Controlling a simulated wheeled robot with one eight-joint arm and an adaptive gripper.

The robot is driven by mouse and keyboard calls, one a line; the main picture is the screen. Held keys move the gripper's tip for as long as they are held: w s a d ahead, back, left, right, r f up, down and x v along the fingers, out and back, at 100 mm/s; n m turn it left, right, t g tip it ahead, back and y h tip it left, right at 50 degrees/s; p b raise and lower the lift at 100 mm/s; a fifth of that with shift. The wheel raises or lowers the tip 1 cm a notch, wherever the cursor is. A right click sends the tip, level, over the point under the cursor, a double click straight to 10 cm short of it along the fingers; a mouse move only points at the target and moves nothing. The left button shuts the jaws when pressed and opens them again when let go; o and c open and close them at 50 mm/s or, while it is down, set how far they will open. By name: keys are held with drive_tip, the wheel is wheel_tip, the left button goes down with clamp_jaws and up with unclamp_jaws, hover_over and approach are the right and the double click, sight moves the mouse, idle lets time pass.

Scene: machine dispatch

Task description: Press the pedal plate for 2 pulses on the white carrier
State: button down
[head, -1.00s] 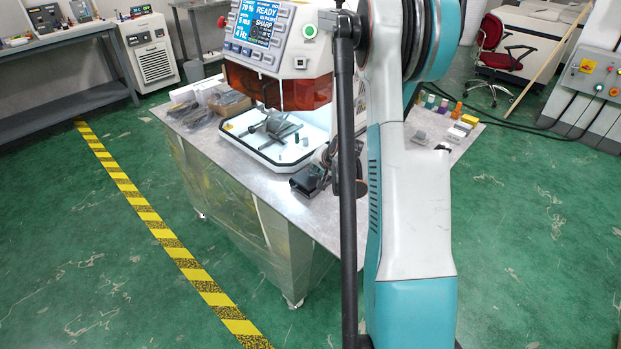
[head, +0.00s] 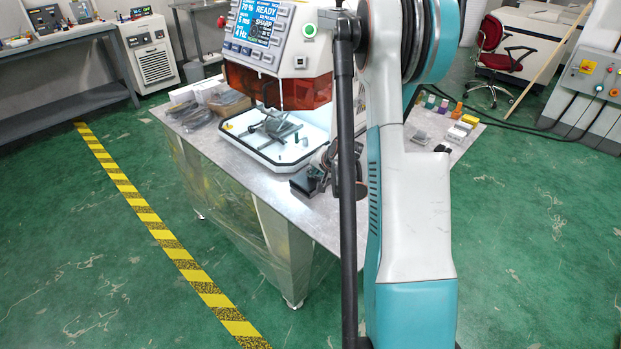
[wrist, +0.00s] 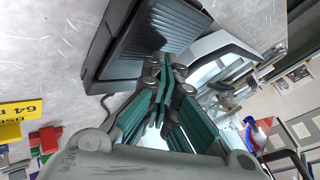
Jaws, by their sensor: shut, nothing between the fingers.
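The pedal (wrist: 160,35) is a black unit with a ribbed plate, lying on the grey metal table. It also shows as a dark block at the table's front edge in the head view (head: 303,184). My gripper (wrist: 162,72) is shut and empty, its green-sided fingers pointing at the pedal's near edge in the wrist view. Whether the tips touch the plate I cannot tell. In the head view my arm partly hides the gripper. A white tray (head: 262,153) with a dark rim, possibly the carrier, sits under the machine and holds grey metal parts.
The machine (head: 285,40) has an orange shield and a screen (head: 257,22) reading READY. Small coloured blocks (head: 443,104) and grey blocks stand at the table's right. Packets (head: 215,98) lie on its left. A cable (wrist: 106,105) runs from the pedal.

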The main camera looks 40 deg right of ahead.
drive_tip(key=shift+f, duration=0.2)
drive_tip(key=shift+r, duration=0.1)
idle(0.4)
drive_tip(key=shift+d+r+p, duration=0.1)
drive_tip(key=shift+r+p, duration=0.35)
drive_tip(key=shift+r, duration=0.5)
drive_tip(key=r+p, duration=0.2)
drive_tip(key=r, duration=0.1)
drive_tip(key=r+p, duration=0.1)
drive_tip(key=r, duration=0.1)
drive_tip(key=shift+d, duration=0.25)
drive_tip(key=shift+w, duration=0.1)
idle(0.4)
